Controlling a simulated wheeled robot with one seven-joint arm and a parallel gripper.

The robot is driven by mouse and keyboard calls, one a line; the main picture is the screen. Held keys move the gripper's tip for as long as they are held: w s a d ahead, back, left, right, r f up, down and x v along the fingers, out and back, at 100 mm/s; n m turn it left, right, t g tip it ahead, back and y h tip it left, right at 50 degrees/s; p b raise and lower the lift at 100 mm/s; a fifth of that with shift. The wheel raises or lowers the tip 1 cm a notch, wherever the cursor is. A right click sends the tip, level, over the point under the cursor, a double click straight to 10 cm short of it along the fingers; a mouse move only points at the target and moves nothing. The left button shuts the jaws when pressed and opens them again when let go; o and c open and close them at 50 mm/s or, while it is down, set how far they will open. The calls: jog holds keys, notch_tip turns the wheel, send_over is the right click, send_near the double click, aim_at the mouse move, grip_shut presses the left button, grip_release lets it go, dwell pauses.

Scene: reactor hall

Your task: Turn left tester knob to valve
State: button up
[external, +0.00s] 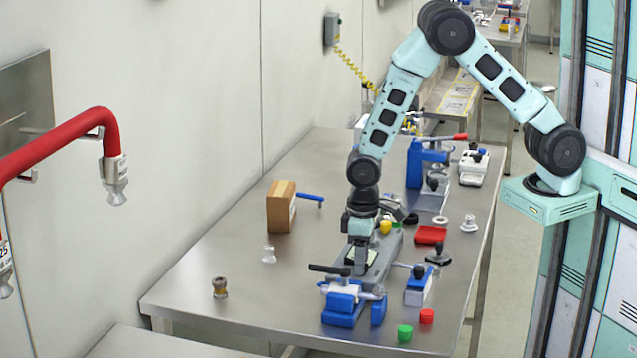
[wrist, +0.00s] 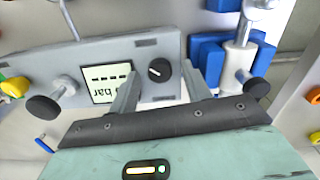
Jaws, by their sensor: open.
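The tester is a grey panel (wrist: 65,60) with a lit display (wrist: 108,84) showing dashes and "bar". Beside the display is a small round black knob (wrist: 159,70) with a white pointer mark. In the wrist view my gripper (wrist: 159,68) is open, with one finger on each side of this knob near the fingertips. I cannot tell whether either finger touches it. In the external view my gripper (external: 361,270) points down over the grey tester (external: 386,247) on the table, and the knob is hidden there. The "valve" label is not readable.
A blue clamp-like fixture (external: 343,305) stands close in front of the tester; it also shows at the right of the wrist view (wrist: 207,55). Black-knobbed handles stick up on both sides. The table's (external: 215,255) left part is mostly clear.

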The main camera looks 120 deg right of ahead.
notch_tip(320, 180, up, 17)
jog(key=b, duration=0.2)
jog(key=shift+b, duration=0.35)
dwell(0.3)
jog(key=s+a+n+y, duration=0.1)
jog(key=s+a+n, duration=0.3)
jog(key=a, duration=0.8)
jog(key=s+a+n, duration=0.4)
jog(key=a, duration=0.9)
jog(key=s+a+f+n, duration=0.1)
jog(key=s+a+n, duration=0.2)
jog(key=s, duration=0.5)
jog(key=s+a+f+n, duration=0.1)
jog(key=s+a+n, duration=0.3)
jog(key=s+a, duration=0.2)
jog(key=shift+s+a+b, duration=0.15)
jog(key=shift+s+b, duration=0.2)
jog(key=shift+s, duration=0.5)
jog(key=shift+w, duration=0.15)
